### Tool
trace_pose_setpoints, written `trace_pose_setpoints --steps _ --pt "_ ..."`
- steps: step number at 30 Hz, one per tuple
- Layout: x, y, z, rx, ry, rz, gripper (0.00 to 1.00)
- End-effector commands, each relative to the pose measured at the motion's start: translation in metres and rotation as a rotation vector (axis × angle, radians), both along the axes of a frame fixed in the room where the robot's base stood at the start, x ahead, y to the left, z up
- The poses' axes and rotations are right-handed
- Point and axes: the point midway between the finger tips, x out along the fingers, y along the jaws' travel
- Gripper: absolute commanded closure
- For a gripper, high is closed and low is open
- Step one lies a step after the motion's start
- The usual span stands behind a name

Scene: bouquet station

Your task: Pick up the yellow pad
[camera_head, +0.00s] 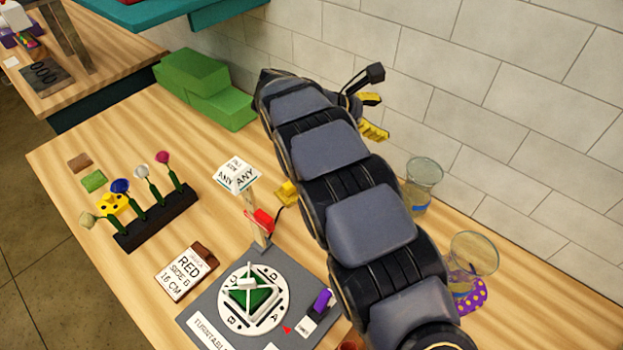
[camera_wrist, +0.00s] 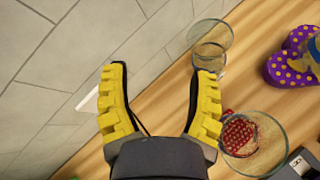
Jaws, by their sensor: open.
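A yellow piece with dark spots (camera_head: 113,204) lies behind the flower rack at the left, in line with a brown pad (camera_head: 80,162) and a green pad (camera_head: 94,181). A small yellow block (camera_head: 287,192) sits mid-table, partly hidden by my arm. I cannot tell which of the two is the yellow pad. My gripper (camera_head: 377,116) is beside the tiled wall, right of and well apart from both. In the wrist view my gripper (camera_wrist: 162,72) has its yellow fingers spread, with nothing between them. Neither yellow piece shows there.
A dark rack (camera_head: 155,222) holds several flowers. Green blocks (camera_head: 205,85) stand at the back. Glass vessels (camera_head: 423,180) (camera_head: 474,252) stand right of my arm, near the wall (camera_head: 430,60).

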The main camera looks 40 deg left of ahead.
Motion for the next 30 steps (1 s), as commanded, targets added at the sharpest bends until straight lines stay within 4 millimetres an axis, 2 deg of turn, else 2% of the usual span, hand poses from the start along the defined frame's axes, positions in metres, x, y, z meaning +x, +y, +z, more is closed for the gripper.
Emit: trace_pose_setpoints --steps 1,3,6,9,11,12,15,18,22,30 --pt "-0.011 0.038 -0.016 -0.041 -0.009 0.097 0.41" --pt "-0.029 0.083 -0.033 -0.097 -0.030 0.223 0.41" --pt "-0.062 0.141 -0.057 -0.167 -0.061 0.388 0.41" --pt "-0.097 0.182 -0.082 -0.229 -0.087 0.515 0.41" --pt "-0.113 0.187 -0.105 -0.276 -0.076 0.538 0.41" --pt "-0.122 0.182 -0.125 -0.313 -0.056 0.535 0.41" --pt "-0.141 0.169 -0.163 -0.386 -0.020 0.521 0.41" --pt "-0.153 0.160 -0.184 -0.430 0.001 0.514 0.41" --pt "-0.154 0.154 -0.197 -0.452 0.012 0.507 0.41" --pt "-0.129 0.151 -0.207 -0.448 0.010 0.503 0.41"
